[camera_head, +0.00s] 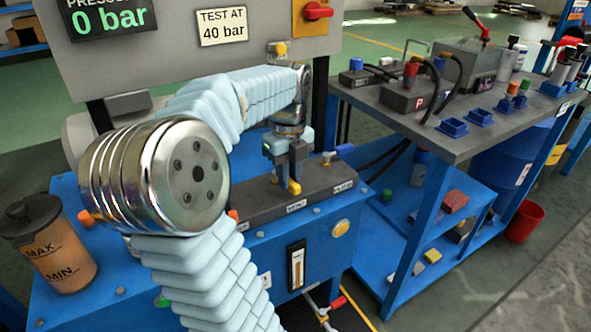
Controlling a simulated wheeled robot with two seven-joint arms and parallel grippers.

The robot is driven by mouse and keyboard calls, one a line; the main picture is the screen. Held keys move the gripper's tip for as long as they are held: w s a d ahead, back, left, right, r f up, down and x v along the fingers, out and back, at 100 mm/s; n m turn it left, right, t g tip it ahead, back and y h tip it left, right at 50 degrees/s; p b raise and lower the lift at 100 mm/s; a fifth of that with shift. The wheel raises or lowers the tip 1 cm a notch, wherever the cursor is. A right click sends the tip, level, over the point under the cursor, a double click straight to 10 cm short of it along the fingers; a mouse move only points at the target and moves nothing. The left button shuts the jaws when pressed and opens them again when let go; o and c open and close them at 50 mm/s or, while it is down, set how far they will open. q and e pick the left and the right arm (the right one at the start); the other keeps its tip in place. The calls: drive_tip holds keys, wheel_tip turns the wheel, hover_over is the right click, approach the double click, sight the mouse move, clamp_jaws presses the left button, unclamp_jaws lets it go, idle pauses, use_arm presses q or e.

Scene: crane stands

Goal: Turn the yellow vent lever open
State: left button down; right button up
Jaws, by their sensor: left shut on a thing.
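The yellow vent lever (294,187) shows as a short yellow piece on the dark valve block (257,203), just above a small label that appears to read VENT. My left gripper (289,172) points down over it and is shut on the lever. The fingers hide the lever's upper part, so its exact angle is hard to tell. My left arm crosses the middle of the view and hides part of the block. My right gripper is not in view.
The display (112,16) reads 0 bar beside a TEST AT 40 bar sign (221,27). A red knob (318,12) is above. An amber reservoir (58,245) stands at left. A grey-topped bench (455,140) with hoses and fittings stands close on the right.

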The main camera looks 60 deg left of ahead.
use_arm(q)
drive_tip(key=shift+s+m, duration=0.25)
drive_tip(key=shift+m, duration=0.35)
drive_tip(key=c, duration=1)
unclamp_jaws()
wheel_tip(320, 180, up, 14)
drive_tip(key=p, duration=0.2)
drive_tip(key=shift+f, duration=0.1)
